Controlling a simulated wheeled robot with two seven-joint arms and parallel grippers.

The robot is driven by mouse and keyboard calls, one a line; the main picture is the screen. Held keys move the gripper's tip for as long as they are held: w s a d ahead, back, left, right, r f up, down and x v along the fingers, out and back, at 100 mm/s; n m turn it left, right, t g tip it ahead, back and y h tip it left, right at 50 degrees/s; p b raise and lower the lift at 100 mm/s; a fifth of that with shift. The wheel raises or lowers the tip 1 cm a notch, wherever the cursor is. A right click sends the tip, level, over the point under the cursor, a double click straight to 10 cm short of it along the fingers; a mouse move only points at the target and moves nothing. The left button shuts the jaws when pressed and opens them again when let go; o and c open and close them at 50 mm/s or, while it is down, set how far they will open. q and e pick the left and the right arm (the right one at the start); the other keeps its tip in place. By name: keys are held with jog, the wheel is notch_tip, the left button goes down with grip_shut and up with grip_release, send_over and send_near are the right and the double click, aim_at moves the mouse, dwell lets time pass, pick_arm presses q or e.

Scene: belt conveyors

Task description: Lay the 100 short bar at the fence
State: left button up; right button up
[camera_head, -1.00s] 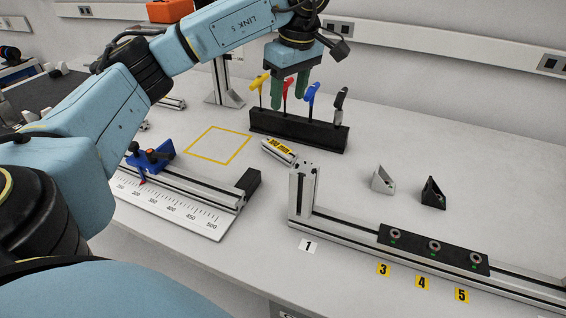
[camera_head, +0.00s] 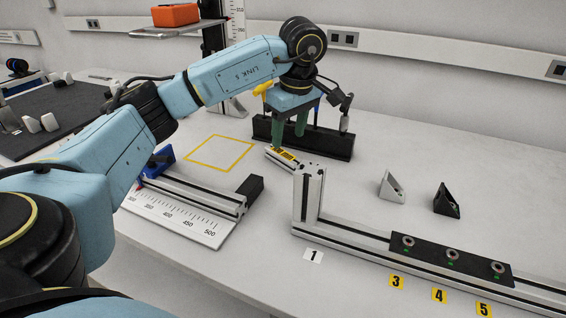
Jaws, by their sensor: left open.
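The short bar (camera_head: 272,156) is a small aluminium profile with a yellow label, lying on the table in front of the black tool rack. The label is too small to read surely. My left gripper (camera_head: 288,139) points down with its green fingers apart, just above and behind the bar in the picture; I cannot tell whether they touch it. The likely fence is the aluminium rail (camera_head: 205,196) with a black end block, behind a white ruler (camera_head: 188,224). A blue stop (camera_head: 160,161) on the rail is partly hidden by my arm. My right gripper is out of view.
The tool rack (camera_head: 335,143) stands close behind the gripper. A yellow square outline (camera_head: 219,153) on the table is empty. An upright-ended profile frame (camera_head: 307,205) stands front right, with two angle brackets (camera_head: 391,186) (camera_head: 447,199) behind it.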

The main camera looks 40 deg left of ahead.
aim_at(283, 153)
pick_arm(q)
jog(key=shift+a+f, duration=0.2)
jog(key=shift+f, duration=0.65)
jog(key=f+b, duration=0.1)
jog(key=f, duration=0.1)
jog(key=a+f, duration=0.1)
jog(key=shift+a+f+b, duration=0.15)
jog(key=shift+f+b, duration=0.25)
jog(key=shift+f, duration=0.35)
grip_shut()
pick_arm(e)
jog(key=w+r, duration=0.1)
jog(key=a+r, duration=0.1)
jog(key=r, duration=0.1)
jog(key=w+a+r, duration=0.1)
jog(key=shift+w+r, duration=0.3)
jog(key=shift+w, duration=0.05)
